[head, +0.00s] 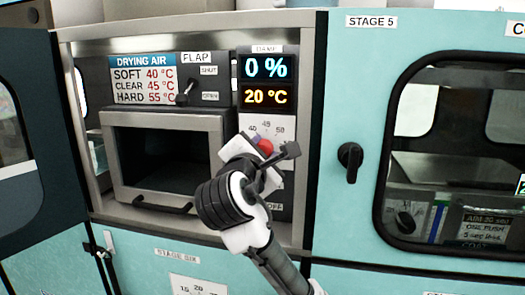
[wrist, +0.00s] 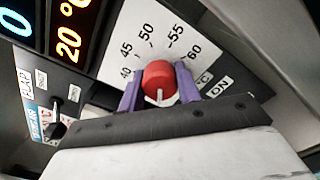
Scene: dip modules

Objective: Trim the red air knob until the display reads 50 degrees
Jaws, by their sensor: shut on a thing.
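The red air knob (wrist: 158,75) sits on a white dial plate marked 40 to 60 (wrist: 165,38). In the wrist view my gripper (wrist: 160,88) has its purple fingers on either side of the knob, shut on it. A white pointer line shows on the knob's near side. In the head view the knob (head: 266,146) shows just above my gripper (head: 262,153), which hides much of the dial. The temperature display (head: 265,96) reads 20 °C in orange. Above it, a blue display (head: 265,67) reads 0 %.
A flap lever (head: 184,92) stands between SHUT and OPEN marks, left of the displays. The drying air chart (head: 143,80) lists SOFT 40, CLEAR 45 and HARD 55 °C. An open chamber (head: 165,160) lies left of my arm. A black knob (head: 350,158) is on the teal panel to the right.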

